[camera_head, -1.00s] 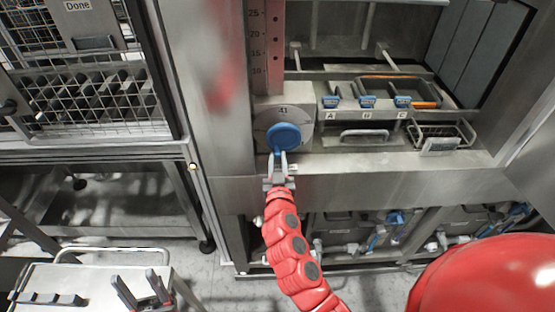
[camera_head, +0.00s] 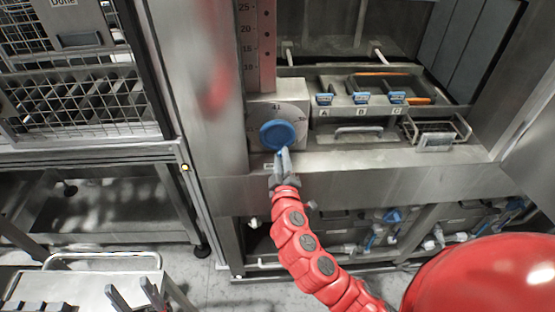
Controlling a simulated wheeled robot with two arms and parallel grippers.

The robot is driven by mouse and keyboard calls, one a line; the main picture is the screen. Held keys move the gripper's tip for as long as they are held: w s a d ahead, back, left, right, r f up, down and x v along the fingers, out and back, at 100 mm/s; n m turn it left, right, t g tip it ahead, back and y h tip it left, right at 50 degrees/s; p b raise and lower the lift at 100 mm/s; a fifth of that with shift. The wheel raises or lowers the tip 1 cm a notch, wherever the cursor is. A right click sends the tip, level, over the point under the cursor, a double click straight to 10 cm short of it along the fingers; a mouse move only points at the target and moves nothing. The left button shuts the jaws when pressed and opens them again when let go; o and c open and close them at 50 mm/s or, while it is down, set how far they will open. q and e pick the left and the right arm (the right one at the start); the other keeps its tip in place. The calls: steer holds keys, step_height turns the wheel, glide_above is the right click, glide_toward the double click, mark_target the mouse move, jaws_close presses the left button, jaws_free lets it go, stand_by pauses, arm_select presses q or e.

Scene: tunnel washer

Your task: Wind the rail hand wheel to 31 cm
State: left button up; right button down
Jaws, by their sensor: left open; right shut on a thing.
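The blue hand wheel (camera_head: 278,134) sits on a grey dial plate (camera_head: 261,110) on the washer's front, left of the compartments. The number 41 shows at the top of the dial. Above it is a red vertical scale (camera_head: 267,45) marked 15 to 25 and more. My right gripper (camera_head: 283,155) is at the wheel's lower rim, its fingers shut on the wheel; the exact contact is small. My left gripper (camera_head: 133,296) is open and empty at the lower left, partly cut off by the picture's bottom edge.
Blue clips labelled A, B and C (camera_head: 361,98) line the tray to the right of the wheel. A wire basket (camera_head: 436,131) stands further right. A wire cage (camera_head: 82,108) is at the left, with a light-topped trolley (camera_head: 82,279) below it. Pipes run under the ledge.

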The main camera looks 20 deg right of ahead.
steer(key=n, duration=0.1)
steer(key=d+n, duration=0.1)
steer(key=n, duration=0.1)
steer(key=r+n, duration=0.1)
steer(key=n, duration=0.1)
steer(key=shift+s+d+p, duration=0.2)
steer(key=shift+d+p, duration=0.15)
steer(key=shift+p, duration=0.05)
steer(key=shift+n, duration=0.3)
steer(key=c, duration=0.7)
jaws_free()
steer(key=shift+s+a, duration=0.15)
steer(key=shift+s, duration=0.3)
steer(key=shift+p+v, duration=2.05)
steer(key=shift+v, duration=6.2)
